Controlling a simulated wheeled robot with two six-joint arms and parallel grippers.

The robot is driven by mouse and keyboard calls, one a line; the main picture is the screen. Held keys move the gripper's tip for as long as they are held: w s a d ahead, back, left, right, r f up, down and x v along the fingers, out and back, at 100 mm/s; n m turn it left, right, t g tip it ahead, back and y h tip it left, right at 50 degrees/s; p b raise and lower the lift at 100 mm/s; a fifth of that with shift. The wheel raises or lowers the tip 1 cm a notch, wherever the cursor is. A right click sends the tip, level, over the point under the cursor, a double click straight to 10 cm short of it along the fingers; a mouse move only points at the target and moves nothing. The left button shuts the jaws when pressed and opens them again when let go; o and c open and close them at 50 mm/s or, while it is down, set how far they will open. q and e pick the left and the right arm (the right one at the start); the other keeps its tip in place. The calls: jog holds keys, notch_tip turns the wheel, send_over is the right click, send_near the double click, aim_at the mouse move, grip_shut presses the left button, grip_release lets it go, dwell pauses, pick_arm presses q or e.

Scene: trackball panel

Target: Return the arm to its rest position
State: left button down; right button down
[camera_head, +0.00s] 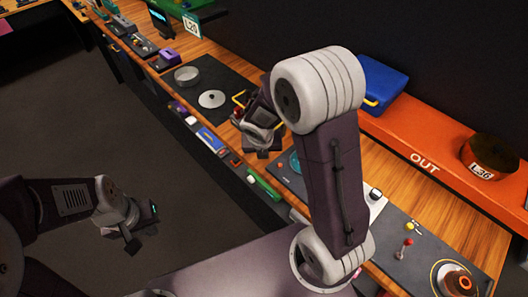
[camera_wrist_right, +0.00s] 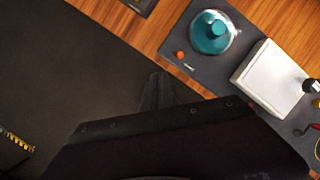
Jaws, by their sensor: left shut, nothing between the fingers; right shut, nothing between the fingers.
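My left gripper (camera_head: 133,245) hangs over the dark floor at the left of the head view, clear of the bench, shut and empty. My right arm is raised over the bench in the middle of the head view. Its gripper (camera_head: 264,150) is partly covered by its own wrist and is near the bench's front edge. In the right wrist view the right gripper's fingers (camera_wrist_right: 156,92) are together with nothing between them. The teal trackball (camera_wrist_right: 211,32) sits on a dark panel (camera_wrist_right: 190,54) with an orange button, apart from the fingers; in the head view the right arm partly hides that panel.
A long wooden bench (camera_head: 455,215) carries several panels, including a joystick (camera_head: 406,247) and a round orange control (camera_head: 460,283). An orange OUT shelf (camera_head: 420,135) and a blue case (camera_head: 378,82) stand behind. The floor (camera_head: 110,110) at left is open.

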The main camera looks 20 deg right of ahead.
jog(key=shift+s+d, duration=0.1)
jog(key=shift+d, duration=0.05)
jog(key=s+f+m+b, duration=0.2)
jog(key=s+m+b, duration=0.1)
jog(key=m, duration=0.7)
jog(key=s+a+f+m+g+y+b, duration=0.1)
jog(key=s+f+m+b, duration=0.2)
jog(key=m, duration=0.8)
jog(key=s+f+m+g+y+b, duration=0.1)
jog(key=s+f+m+b, duration=0.1)
jog(key=s+m, duration=0.5)
jog(key=m+b, duration=0.1)
jog(key=m, duration=0.3)
jog(key=shift+a+f+b, duration=0.25)
jog(key=shift+a+b, duration=0.05)
jog(key=shift+b, duration=0.1)
